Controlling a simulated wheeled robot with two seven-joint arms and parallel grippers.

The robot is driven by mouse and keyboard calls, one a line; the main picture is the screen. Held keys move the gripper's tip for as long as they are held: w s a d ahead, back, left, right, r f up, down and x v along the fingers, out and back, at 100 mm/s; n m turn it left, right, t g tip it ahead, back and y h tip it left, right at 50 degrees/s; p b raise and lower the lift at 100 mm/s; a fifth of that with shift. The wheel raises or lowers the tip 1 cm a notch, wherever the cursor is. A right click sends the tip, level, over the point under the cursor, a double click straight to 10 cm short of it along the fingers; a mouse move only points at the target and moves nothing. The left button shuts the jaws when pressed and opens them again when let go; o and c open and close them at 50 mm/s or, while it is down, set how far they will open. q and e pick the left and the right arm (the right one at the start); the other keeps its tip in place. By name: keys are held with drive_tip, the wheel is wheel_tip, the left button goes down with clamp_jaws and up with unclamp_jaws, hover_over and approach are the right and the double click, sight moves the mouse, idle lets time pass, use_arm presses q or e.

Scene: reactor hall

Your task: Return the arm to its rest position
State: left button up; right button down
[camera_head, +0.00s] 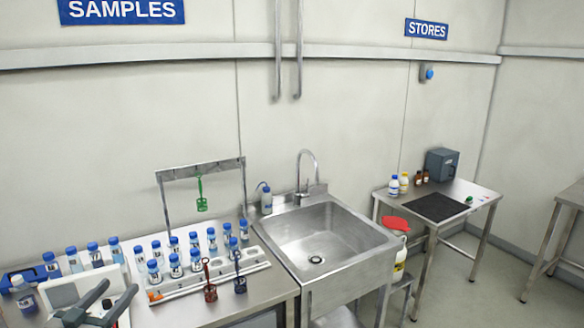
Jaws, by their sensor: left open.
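My left gripper (119,288) is at the lower left corner of the view, over the near left part of the steel counter. Its two dark fingers are spread apart with nothing seen between them. A white block or tray (62,295) stands just behind and left of the fingers, partly covered by them. My right gripper is not in view.
Several blue-capped bottles (153,272) stand in a pale rack right of the gripper, near red (209,283) and blue (239,277) tools. A hook rail (200,166) holds a green tool (201,195). A sink (325,240) and side table (462,208) lie right.

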use_arm(q)
drive_tip(key=s+a+f+n+g+y+b, duration=0.1)
drive_tip(key=s+f+g+b, duration=0.15)
drive_tip(key=f, duration=1.15)
drive_tip(key=s+a+f+g+y+b, duration=0.1)
drive_tip(key=s+f, duration=0.2)
drive_tip(key=f, duration=1)
drive_tip(key=s+f+n+g+y+b, duration=0.1)
drive_tip(key=s+f+g+b, duration=0.15)
drive_tip(key=f, duration=1.15)
drive_tip(key=s+d+f+m+g+b, duration=0.1)
drive_tip(key=s+d+f+g+b, duration=0.15)
drive_tip(key=s+f, duration=0.75)
drive_tip(key=s+d+f+g+b, duration=0.1)
drive_tip(key=s+d+f+g, duration=0.3)
drive_tip(key=f, duration=0.9)
drive_tip(key=s+d+f+g+b, duration=0.1)
drive_tip(key=s+d+f, duration=0.4)
drive_tip(key=s, duration=0.7)
drive_tip(key=s+d+f+m+g+h+b, duration=0.1)
drive_tip(key=s+d+f, duration=0.4)
drive_tip(key=s+f, duration=0.5)
drive_tip(key=s+d+f+m+g+b, duration=0.1)
drive_tip(key=s+f, duration=0.6)
drive_tip(key=s, duration=0.7)
drive_tip(key=d+g+b, duration=0.1)
drive_tip(key=d+b, duration=0.1)
drive_tip(key=d, duration=0.1)
drive_tip(key=shift+d+f, duration=0.15)
drive_tip(key=shift+d, duration=0.25)
